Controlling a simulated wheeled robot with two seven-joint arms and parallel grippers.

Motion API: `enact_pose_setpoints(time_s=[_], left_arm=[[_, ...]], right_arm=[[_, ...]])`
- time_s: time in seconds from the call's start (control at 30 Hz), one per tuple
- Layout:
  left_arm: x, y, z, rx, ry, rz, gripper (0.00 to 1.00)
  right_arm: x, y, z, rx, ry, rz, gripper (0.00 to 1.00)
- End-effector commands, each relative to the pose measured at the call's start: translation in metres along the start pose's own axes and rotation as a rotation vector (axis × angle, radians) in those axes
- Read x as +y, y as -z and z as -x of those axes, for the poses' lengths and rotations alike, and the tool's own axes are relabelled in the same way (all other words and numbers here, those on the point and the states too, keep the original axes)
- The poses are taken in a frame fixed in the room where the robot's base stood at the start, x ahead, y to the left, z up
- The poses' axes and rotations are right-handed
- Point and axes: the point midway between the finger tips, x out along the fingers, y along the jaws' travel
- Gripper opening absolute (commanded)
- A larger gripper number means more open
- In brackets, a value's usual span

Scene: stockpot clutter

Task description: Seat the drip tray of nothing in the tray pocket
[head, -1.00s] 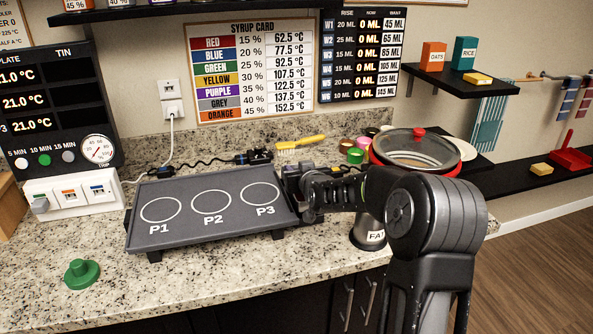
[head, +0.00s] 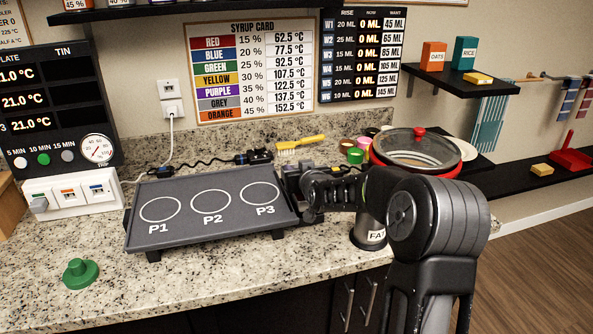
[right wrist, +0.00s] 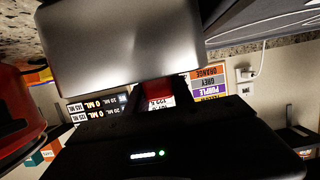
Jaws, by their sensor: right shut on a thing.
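My right gripper (head: 293,180) is at the right edge of the dark grey hot plate (head: 195,238), which is marked P1, P2 and P3. In the right wrist view a smooth grey metal piece (right wrist: 120,45), which looks like the drip tray, fills the upper middle, right at the gripper. The gripper is shut on it. In the head view the drip tray cannot be made out behind my gripper and arm. I cannot make out the tray pocket, or whether the tray touches the plate. My left gripper is not in view.
A red pot with a glass lid (head: 418,150) and a metal FAT cup (head: 369,233) stand close to my right arm. A yellow brush (head: 300,143) and dark cables lie behind the plate. A green knobbed object (head: 80,272) sits front left. The front counter is mostly clear.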

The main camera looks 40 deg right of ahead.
Motion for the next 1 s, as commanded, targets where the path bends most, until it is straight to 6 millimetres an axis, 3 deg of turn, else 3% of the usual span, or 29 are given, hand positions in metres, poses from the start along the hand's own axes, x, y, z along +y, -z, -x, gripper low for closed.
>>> enact_pose_setpoints(time_s=[1.0], left_arm=[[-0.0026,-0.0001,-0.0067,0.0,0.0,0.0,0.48]], right_arm=[[0.0001,0.001,0.0001,0.002,0.0,0.0,0.0]])
